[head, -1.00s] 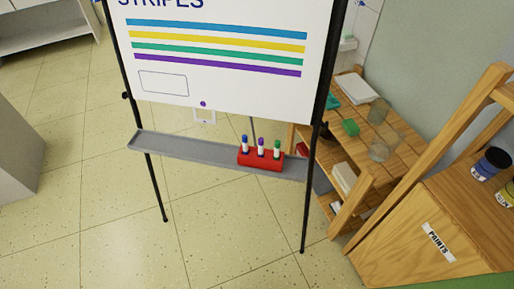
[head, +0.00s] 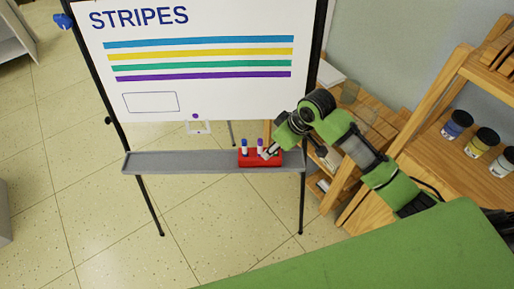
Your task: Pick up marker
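A red marker holder (head: 247,160) sits on the grey tray (head: 190,162) of the easel. A marker with a blue cap (head: 244,147) and one with a purple cap (head: 260,146) stand upright in it. My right gripper (head: 267,154), on a green and black arm from the right, reaches down at the holder's right part. It covers the place of the green-capped marker, which I cannot see now. The fingers are small and partly hidden, so I cannot tell whether they are open or shut. My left gripper is not in view.
The whiteboard (head: 180,88) with coloured stripes rises behind the tray. A wooden shelf (head: 335,190) stands close on the right, partly behind my arm. A wooden unit holds paint jars (head: 457,124). A plain green surface fills the lower right. The tray's left part is empty.

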